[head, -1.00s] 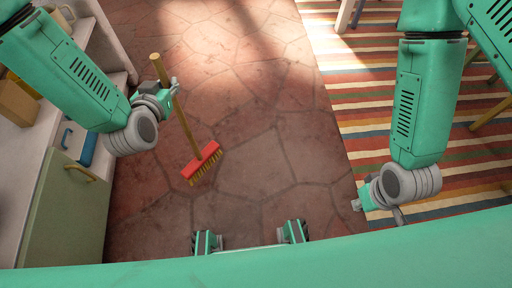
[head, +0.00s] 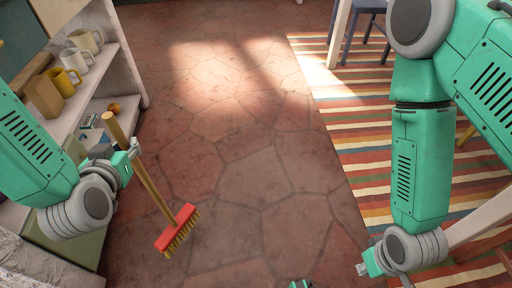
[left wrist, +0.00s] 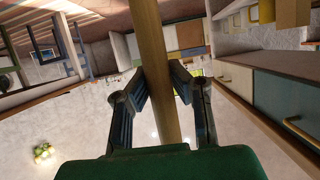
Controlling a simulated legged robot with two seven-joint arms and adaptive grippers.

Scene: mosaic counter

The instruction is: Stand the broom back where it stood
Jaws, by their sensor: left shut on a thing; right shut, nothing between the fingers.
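The broom has a tan wooden handle (head: 155,190) and a red head (head: 177,229) with yellow bristles. It leans, its handle top toward the upper left and its bristles toward the lower right. My left gripper (head: 134,148) is shut on the handle near its upper end. In the left wrist view the handle (left wrist: 152,40) passes between the two dark fingers. I cannot tell whether the bristles touch the floor. My right gripper (head: 363,269) is shut and empty at the lower right, far from the broom.
At the left stands a shelf unit (head: 88,88) with several mugs (head: 66,82) and an orange fruit (head: 114,107). A striped rug (head: 350,130) lies at right, with a blue chair (head: 365,30) at its far end. The tiled floor (head: 250,170) between is clear.

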